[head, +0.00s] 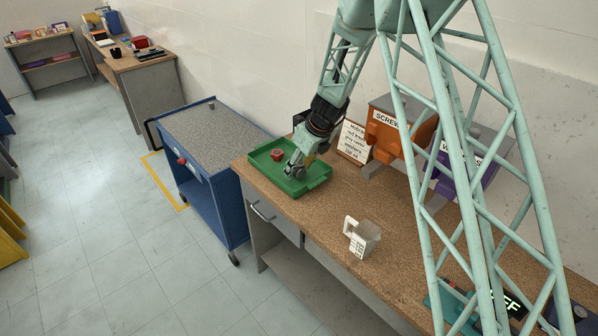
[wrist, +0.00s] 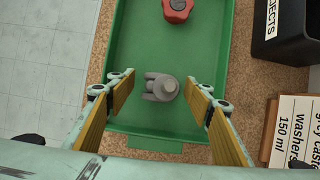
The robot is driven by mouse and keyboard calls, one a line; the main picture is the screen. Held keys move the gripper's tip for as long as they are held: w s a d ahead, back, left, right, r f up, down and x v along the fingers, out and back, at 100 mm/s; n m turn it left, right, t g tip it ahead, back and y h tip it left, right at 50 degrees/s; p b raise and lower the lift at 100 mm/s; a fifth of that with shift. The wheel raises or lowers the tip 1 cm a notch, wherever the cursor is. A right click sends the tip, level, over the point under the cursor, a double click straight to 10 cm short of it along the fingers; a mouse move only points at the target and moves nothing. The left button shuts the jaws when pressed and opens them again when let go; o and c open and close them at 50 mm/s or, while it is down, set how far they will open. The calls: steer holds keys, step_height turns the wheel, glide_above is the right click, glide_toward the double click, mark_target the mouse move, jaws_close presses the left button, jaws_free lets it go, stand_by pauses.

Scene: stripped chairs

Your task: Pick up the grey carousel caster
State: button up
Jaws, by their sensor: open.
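In the wrist view my gripper (wrist: 163,84) is open, with one yellow-padded finger on each side of the caster and gaps between pads and caster. In the head view my gripper (head: 296,165) reaches down into the green tray (head: 317,182) and mostly hides the caster there. I cannot tell the exact height of the fingertips above the tray floor.
A red knob-like part (wrist: 178,9) lies in the tray beyond the caster. A black bin (wrist: 284,34) marked "REJECTS" and a text card (wrist: 292,130) stand to the right. A measuring cup (head: 362,238) stands on the bench. A blue cart (head: 213,133) is left of it.

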mark_target(299, 164)
steer(key=c, duration=1)
steer(key=shift+r, duration=0.2)
steer(key=shift+r+p, duration=0.45)
steer(key=shift+r, duration=1.2)
steer(key=s+d+b, duration=0.1)
steer(key=s+d, duration=0.3)
steer(key=s, duration=0.2)
steer(key=s+d+r+b, duration=0.1)
steer(key=s+d+b, duration=0.1)
steer(key=s+d, duration=0.2)
steer(key=s, duration=0.3)
steer(key=shift+s+d+r, duration=0.15)
steer(key=shift+s, duration=0.15)
